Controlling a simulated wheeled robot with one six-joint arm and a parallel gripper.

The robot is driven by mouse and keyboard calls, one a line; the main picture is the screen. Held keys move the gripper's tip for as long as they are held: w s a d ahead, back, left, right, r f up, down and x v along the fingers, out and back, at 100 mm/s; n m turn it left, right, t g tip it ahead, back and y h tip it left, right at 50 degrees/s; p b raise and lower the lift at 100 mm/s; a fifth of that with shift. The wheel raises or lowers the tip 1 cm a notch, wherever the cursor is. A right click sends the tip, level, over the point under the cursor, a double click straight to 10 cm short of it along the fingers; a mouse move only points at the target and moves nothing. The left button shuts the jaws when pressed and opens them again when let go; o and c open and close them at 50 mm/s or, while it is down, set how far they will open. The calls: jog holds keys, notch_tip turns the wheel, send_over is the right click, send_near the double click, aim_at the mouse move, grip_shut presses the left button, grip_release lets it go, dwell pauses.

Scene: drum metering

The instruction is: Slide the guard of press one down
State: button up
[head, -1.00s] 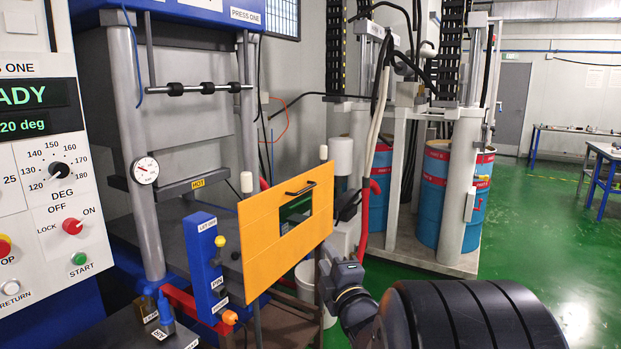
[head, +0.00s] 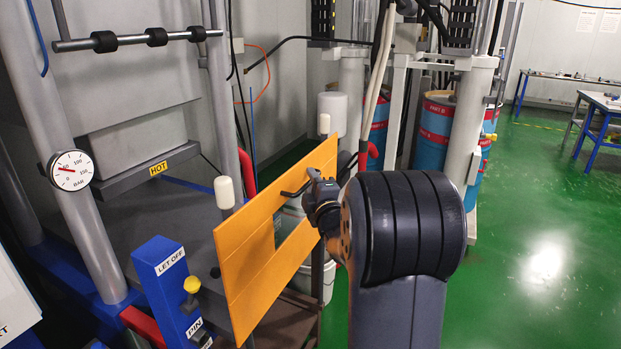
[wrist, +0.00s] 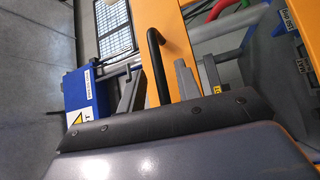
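The guard of press one is an orange panel (head: 248,268) with a cut-out window, standing upright between white-capped posts in front of the press. Its black bar handle (head: 292,192) is near the panel's top edge. The guard also shows in the wrist view (wrist: 182,35), with the handle (wrist: 153,52) crossing in front of the camera. My gripper (head: 314,192) is at the handle's right end. In the wrist view its two grey fingers stand apart, one on each side of the handle, so it looks open. Whether they touch the handle is hard to tell.
Blue-and-red drums (head: 435,125) stand at the back. Green floor (head: 540,210) to the right is clear.

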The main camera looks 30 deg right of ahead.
jog(key=shift+w, duration=0.4)
grip_shut()
dwell(0.4)
